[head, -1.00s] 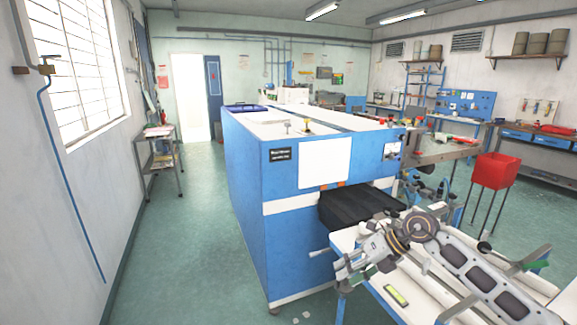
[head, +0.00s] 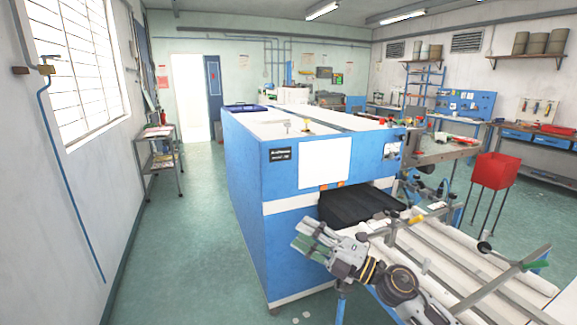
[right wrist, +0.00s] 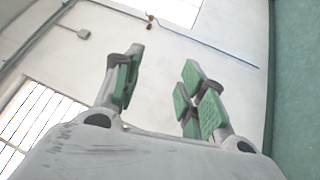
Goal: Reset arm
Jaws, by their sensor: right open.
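My right gripper (head: 313,240) is in the head view, in front of the blue machine's lower right part and left of the white feed table. Its arm comes in from the bottom right, and its green-padded fingers point up and left. In the right wrist view the right gripper (right wrist: 158,90) shows its green pads spread apart with nothing between them. Behind them are the white wall and barred window. My left gripper is in neither view.
The large blue and white machine (head: 248,180) stands in the middle, with a black mat (head: 355,203) at its opening. The white feed table (head: 455,250) extends to the bottom right. A red bin (head: 493,171) stands at the right. The green floor (head: 175,265) at left is clear.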

